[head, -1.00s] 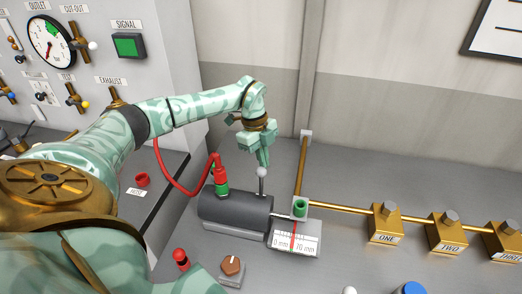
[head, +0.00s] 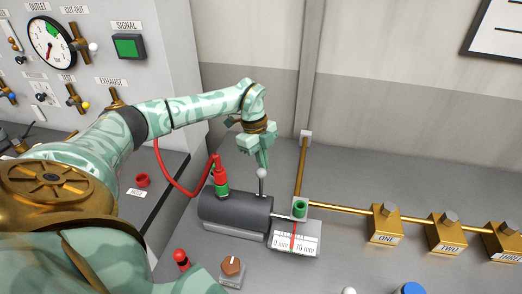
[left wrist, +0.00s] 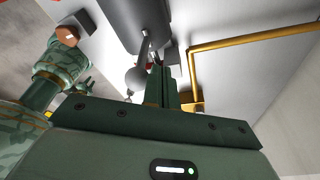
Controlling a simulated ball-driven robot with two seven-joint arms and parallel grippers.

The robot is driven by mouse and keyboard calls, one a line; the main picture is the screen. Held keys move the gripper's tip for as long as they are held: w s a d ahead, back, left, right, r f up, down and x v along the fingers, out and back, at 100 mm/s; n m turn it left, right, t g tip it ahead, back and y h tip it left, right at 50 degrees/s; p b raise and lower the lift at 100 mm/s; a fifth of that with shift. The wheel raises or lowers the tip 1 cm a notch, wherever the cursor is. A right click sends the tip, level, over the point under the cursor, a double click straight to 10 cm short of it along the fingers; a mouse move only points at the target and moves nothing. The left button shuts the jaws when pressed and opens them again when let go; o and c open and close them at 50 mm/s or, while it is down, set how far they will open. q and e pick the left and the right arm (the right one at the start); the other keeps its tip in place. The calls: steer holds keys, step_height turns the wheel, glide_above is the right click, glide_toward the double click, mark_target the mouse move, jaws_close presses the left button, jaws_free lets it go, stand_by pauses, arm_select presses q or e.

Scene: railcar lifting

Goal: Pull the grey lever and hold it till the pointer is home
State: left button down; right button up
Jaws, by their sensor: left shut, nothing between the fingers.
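The grey lever (head: 262,174) stands up from the dark cylinder (head: 236,207), with a round grey knob on top. My left gripper (head: 263,163) is shut and empty, its fingertips pointing down right at the knob. In the left wrist view the shut fingers (left wrist: 160,84) show beside the knob (left wrist: 135,78); whether they touch it I cannot tell. The red pointer (head: 292,240) stands near the middle of the white scale plate (head: 310,243), between its two end marks. I cannot make out my right gripper.
A red hose (head: 170,180) runs to a red and green fitting (head: 221,178) on the cylinder. A brass pipe (head: 340,208) leads right to blocks ONE (head: 385,227), TWO and THREE. A brown selector knob (head: 232,266) and a red-topped peg (head: 181,259) stand in front.

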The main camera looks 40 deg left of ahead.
mark_target(261, 169)
arm_select(q)
steer(key=shift+s+d+p, duration=0.4)
steer(key=shift+s+p, duration=0.1)
steer(key=shift+s, duration=0.25)
steer(key=shift+s+d+p, duration=0.45)
steer(key=shift+s, duration=0.3)
steer(key=shift+s+d+p, duration=0.4)
steer(key=shift+s+p, duration=0.1)
steer(key=shift+s, duration=0.25)
steer(key=shift+w+a, duration=0.1)
stand_by(3.5)
steer(key=shift+w+a+r, duration=0.4)
steer(key=shift+w+r, duration=0.15)
steer(key=shift+w, duration=0.25)
steer(key=p+v, duration=0.2)
steer(key=d+p+v, duration=0.1)
steer(key=p+v, duration=0.4)
steer(key=shift+d+r, duration=0.15)
steer(key=shift+d, duration=0.2)
